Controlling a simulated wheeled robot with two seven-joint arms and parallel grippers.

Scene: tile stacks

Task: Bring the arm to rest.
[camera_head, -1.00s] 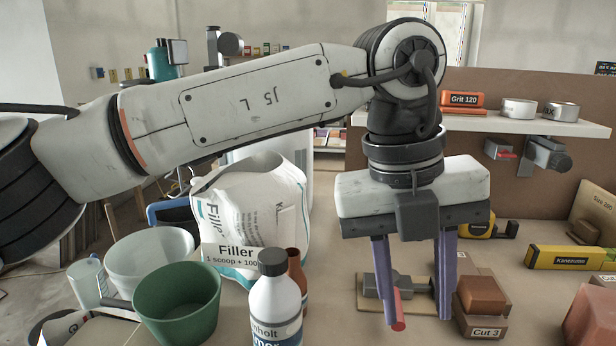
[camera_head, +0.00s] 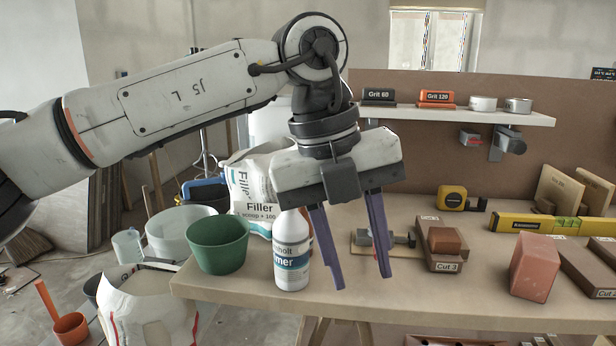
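My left arm comes in from the left across the view. My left gripper (camera_head: 364,283) hangs over the workbench (camera_head: 430,302) with its two purple fingers pointing down. The fingers are spread apart and nothing shows between them but the bench and a small grey clamp-like tool behind (camera_head: 400,240). The white bottle (camera_head: 291,262) with a blue label stands just left of the fingers; I cannot tell whether they touch. My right gripper does not show.
A green bucket (camera_head: 218,246), a filler bag (camera_head: 250,192) and a white tub (camera_head: 180,231) stand left of the gripper. A reddish block (camera_head: 534,266), a Cut 3 block (camera_head: 444,262), a yellow level (camera_head: 540,223) and a tape measure (camera_head: 453,198) lie to the right. A shelf (camera_head: 450,116) runs behind.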

